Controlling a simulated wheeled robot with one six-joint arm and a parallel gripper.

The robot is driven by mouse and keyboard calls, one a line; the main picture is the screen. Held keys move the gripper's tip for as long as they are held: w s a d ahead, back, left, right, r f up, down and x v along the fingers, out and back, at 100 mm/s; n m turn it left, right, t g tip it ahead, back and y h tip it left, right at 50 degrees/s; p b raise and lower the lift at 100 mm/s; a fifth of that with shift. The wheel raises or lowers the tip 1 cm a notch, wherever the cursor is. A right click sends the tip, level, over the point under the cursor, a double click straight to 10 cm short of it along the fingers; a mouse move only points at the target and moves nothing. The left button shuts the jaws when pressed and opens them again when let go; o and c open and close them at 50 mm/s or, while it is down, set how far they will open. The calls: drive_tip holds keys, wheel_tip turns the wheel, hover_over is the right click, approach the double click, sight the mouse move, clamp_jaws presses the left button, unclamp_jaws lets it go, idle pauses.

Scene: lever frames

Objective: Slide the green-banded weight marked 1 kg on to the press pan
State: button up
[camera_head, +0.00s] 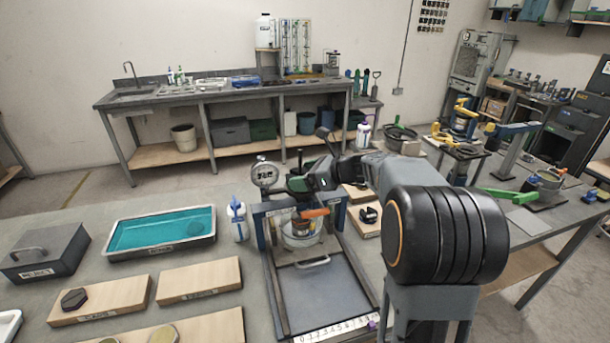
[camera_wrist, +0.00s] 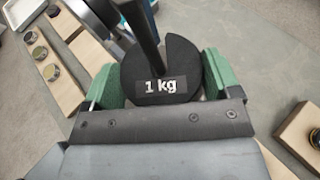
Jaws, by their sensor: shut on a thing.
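The black slotted weight marked 1 kg (camera_wrist: 185,70) shows large in the wrist view. My gripper (camera_wrist: 165,85) is shut on it, with a green pad at each side. A dark rod (camera_wrist: 143,25) runs down to the weight's middle, at its slot; I cannot tell whether it is seated in the slot. A green band on the weight cannot be told apart from the pads. In the head view my gripper (camera_head: 298,184) is above the press frame (camera_head: 258,230), beside the dial gauge (camera_head: 265,173). The weight and press pan cannot be made out clearly there.
A clear bowl (camera_head: 300,240) with an orange part above it stands inside the press frame. A blue-filled tray (camera_head: 160,230), a white bottle (camera_head: 237,218), wooden boards (camera_head: 200,278) and a grey reject box (camera_head: 45,250) stand to the left. Another wooden block (camera_wrist: 302,133) shows at right.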

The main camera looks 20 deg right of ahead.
idle(0.3)
drive_tip(key=o, duration=1.2)
drive_tip(key=shift+f, duration=0.2)
drive_tip(key=shift+r, duration=0.15)
drive_tip(key=shift+s+d+r, duration=0.2)
drive_tip(key=shift+s+d, duration=0.1)
drive_tip(key=shift+d, duration=0.1)
drive_tip(key=shift+p+v, duration=1.35)
drive_tip(key=shift+v, duration=1.65)
drive_tip(key=shift+f, duration=0.1)
